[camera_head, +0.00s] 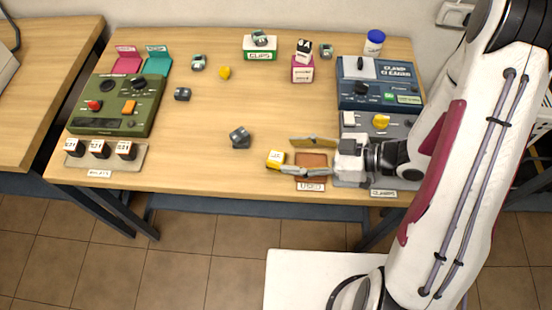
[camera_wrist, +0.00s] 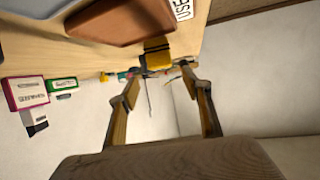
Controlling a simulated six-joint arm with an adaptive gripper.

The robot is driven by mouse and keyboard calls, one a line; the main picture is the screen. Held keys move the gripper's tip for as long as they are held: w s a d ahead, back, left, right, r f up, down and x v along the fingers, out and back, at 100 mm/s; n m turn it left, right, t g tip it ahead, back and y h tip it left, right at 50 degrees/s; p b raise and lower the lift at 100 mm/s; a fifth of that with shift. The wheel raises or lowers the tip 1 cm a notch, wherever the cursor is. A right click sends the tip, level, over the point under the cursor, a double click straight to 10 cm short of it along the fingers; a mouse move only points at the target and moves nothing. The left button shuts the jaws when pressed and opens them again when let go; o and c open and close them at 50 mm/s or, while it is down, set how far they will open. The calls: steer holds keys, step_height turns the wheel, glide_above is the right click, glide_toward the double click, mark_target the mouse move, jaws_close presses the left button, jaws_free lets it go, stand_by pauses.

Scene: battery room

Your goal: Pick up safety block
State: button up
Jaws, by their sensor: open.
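A small yellow block (camera_head: 275,158) with a pale label sits on the table near its front edge. It is most likely the safety block, but I cannot read its label. My gripper (camera_head: 288,155) is open, its two fingers pointing left, with the yellow block just off the fingertips. In the wrist view the yellow block (camera_wrist: 157,44) shows beyond and between the fingertips of my gripper (camera_wrist: 158,74). No contact is visible. A dark object behind the block is unclear.
A brown tray (camera_head: 312,159) lies under the fingers; it also shows in the wrist view (camera_wrist: 122,20). A dark grey block (camera_head: 240,137) lies to the left. A green control box (camera_head: 115,104) stands at far left, a blue device (camera_head: 378,84) at right. The table's centre is mostly free.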

mark_target(278, 157)
steer(key=shift+w+a+f, duration=0.1)
steer(key=shift+a+f, duration=0.15)
steer(key=shift+a, duration=0.25)
steer(key=shift+a, duration=0.1)
steer(key=shift+a+f, duration=0.8)
steer(key=shift+a, duration=0.3)
steer(key=shift+x, duration=1.25)
steer(key=shift+w+d, duration=0.1)
steer(key=c, duration=1.2)
